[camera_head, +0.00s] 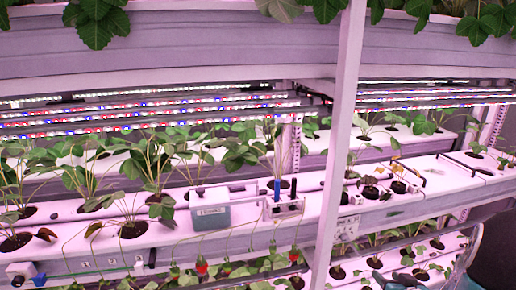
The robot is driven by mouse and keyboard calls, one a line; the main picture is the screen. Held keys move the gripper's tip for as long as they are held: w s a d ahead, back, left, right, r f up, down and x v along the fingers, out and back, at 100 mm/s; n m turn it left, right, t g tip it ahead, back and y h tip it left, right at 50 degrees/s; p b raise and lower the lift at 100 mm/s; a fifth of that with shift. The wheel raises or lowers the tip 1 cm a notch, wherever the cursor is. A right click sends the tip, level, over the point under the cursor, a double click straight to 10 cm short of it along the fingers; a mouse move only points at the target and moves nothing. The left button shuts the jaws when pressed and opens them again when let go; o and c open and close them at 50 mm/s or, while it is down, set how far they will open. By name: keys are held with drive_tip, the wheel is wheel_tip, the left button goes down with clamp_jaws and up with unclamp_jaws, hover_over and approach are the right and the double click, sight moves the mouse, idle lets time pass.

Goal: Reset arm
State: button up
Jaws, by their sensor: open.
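My gripper cannot be made out in the head view. The white berry racks (150,235) run across the view in tiers, with strawberry plants set in round holes. A red berry (201,267) hangs below the front edge of the middle tier, and another red berry (293,255) hangs to its right.
A pale upright post (336,150) crosses the view right of centre. A grey-blue box (210,212) and a small holder with blue-handled tools (277,190) stand on the middle tier. Lit lamp bars (150,112) run above it.

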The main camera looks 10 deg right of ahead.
drive_tip(key=w+a+r+n+g+h, duration=0.15)
drive_tip(key=a+r+g, duration=0.25)
drive_tip(key=a+r, duration=0.8)
drive_tip(key=s+a+r+n+g+y, duration=0.1)
drive_tip(key=s+a+r+y, duration=0.1)
drive_tip(key=s+a, duration=0.4)
drive_tip(key=s+a+r+n+g+y, duration=0.1)
drive_tip(key=s+a+r+g+y, duration=0.1)
drive_tip(key=s+a, duration=0.5)
drive_tip(key=a, duration=0.6)
drive_tip(key=shift+s+a+r+g, duration=0.25)
drive_tip(key=shift+r+g, duration=0.05)
drive_tip(key=shift+r, duration=0.05)
drive_tip(key=shift+n, duration=0.25)
